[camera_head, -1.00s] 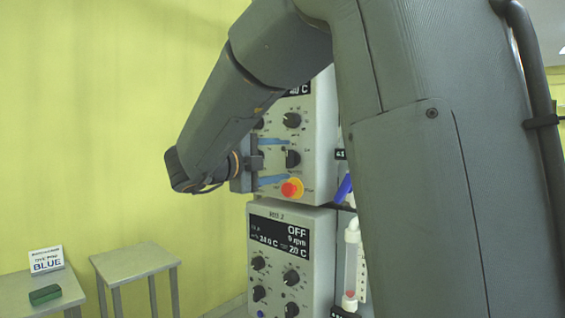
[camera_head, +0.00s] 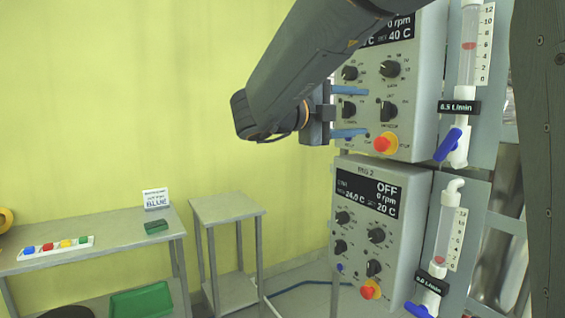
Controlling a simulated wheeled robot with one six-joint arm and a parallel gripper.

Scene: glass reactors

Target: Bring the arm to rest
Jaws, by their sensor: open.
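My gripper (camera_head: 349,112) is in the upper middle of the head view, with two blue fingers spread apart and nothing between them. It points right, in front of the upper control box (camera_head: 425,75) with its knobs and a red-and-yellow button (camera_head: 384,144). I cannot tell whether the fingertips touch the box. My arm is bent and extends from the top of the picture down to the gripper.
The lower control box (camera_head: 372,225) reads OFF. Flow meters with blue valves (camera_head: 454,146) stand right of the boxes.

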